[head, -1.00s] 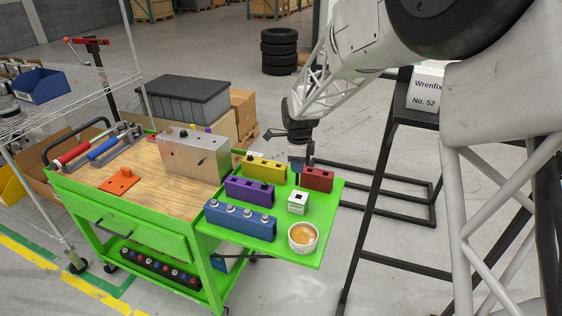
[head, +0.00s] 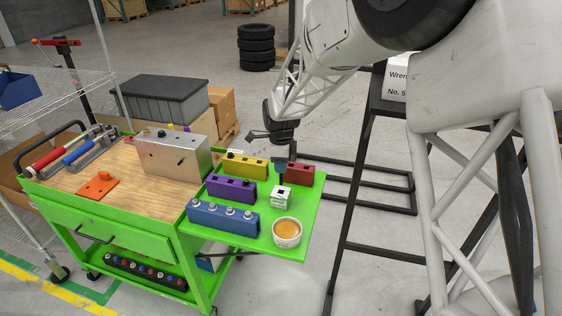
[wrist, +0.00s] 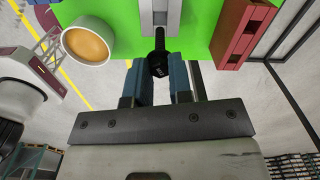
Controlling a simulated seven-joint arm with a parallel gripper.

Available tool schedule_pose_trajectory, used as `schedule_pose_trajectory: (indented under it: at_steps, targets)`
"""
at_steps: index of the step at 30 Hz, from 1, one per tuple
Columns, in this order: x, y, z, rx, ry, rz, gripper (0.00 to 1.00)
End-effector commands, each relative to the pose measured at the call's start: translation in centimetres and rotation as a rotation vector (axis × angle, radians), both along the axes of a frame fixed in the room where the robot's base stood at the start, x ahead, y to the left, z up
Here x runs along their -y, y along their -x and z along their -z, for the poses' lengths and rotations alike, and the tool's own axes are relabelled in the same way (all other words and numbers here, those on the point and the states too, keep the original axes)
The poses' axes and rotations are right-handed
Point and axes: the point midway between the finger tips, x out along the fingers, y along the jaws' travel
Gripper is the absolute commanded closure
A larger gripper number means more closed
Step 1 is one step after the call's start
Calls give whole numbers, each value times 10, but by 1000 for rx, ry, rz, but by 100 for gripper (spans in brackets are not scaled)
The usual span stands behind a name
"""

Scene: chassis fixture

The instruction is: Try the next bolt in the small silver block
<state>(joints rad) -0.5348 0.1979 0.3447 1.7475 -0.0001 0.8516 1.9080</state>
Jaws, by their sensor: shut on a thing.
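The small silver block (head: 281,203) stands on the green side shelf, with a dark square opening in its top. It also shows at the top of the wrist view (wrist: 165,13). My gripper (head: 284,172) is just above and behind it in the head view. In the wrist view, my blue-fingered gripper (wrist: 158,79) is shut on a black bolt (wrist: 157,64), whose head faces the camera. The bolt appears right by the block's edge; I cannot tell whether it touches the block or enters the opening.
The shelf also holds a yellow block (head: 247,167), purple block (head: 231,190), red block (head: 304,175), and blue block (head: 222,218) with several silver bolts. A white cup (head: 287,240) with orange-brown contents stands near the front. A metal box (head: 172,156) sits on the cart.

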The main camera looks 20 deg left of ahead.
Motion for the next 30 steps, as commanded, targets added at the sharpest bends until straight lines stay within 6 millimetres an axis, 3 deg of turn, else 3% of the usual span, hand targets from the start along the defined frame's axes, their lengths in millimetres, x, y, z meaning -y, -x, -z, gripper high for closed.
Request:
schedule_pose_trajectory:
  at_steps: [12, 30]
  targets:
    - [0, 0, 20, 0, 0, 0, 100]
    - [0, 0, 23, 0, 0, 0, 100]
